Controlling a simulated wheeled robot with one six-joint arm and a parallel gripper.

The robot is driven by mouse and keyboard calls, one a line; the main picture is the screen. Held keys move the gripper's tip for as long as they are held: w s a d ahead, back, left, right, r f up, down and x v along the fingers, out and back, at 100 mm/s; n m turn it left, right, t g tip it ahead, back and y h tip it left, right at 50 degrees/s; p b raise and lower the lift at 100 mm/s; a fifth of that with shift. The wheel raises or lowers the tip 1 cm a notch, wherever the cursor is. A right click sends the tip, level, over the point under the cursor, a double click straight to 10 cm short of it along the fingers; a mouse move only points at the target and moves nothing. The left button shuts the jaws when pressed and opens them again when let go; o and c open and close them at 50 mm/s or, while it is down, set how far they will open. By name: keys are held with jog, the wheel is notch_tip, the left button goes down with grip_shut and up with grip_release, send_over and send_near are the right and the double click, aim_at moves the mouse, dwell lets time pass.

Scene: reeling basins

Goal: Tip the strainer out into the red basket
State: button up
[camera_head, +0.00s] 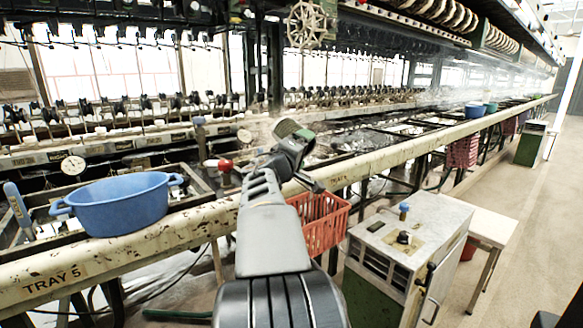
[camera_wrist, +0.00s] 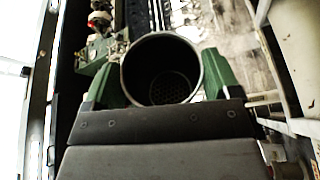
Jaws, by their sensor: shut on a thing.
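My gripper (camera_head: 292,140) is shut on the strainer, above the long pale rail. In the wrist view the strainer (camera_wrist: 129,72) is a dark round cup between the green fingers. Its open mouth faces the camera and small holes show in its dark bottom. I cannot make out any contents. In the head view the strainer is hard to tell apart from the gripper. The red basket (camera_head: 332,228) is an open lattice basket just beyond the rail's near side, below and right of my gripper. My arm hides its left part.
A blue basin (camera_head: 115,205) stands on the rail at left. A white-topped cabinet (camera_head: 410,232) with knobs stands right of the basket. Another red basket (camera_head: 463,151) hangs farther along the rail.

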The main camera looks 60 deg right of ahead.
jog(key=p, duration=0.2)
jog(key=n+p, duration=0.1)
jog(key=p, duration=0.1)
jog(key=shift+w+f+n+y, duration=0.3)
jog(key=shift+f, duration=0.1)
jog(key=n+p, duration=0.1)
jog(key=p, duration=0.3)
jog(key=n+y+p, duration=0.1)
jog(key=p, duration=0.4)
jog(key=n+p, duration=0.2)
jog(key=p, duration=0.3)
jog(key=shift+w+r+y, duration=0.1)
jog(key=shift+r+y, duration=0.25)
jog(key=shift+y, duration=0.05)
jog(key=shift+d+r+g+p, duration=0.1)
jog(key=shift+g+p, duration=0.2)
jog(key=shift+p, duration=0.75)
jog(key=n+p, duration=0.1)
jog(key=p, duration=0.4)
jog(key=shift+r+n+y, duration=0.4)
jog(key=shift+r+p, duration=0.1)
jog(key=shift+p, duration=0.55)
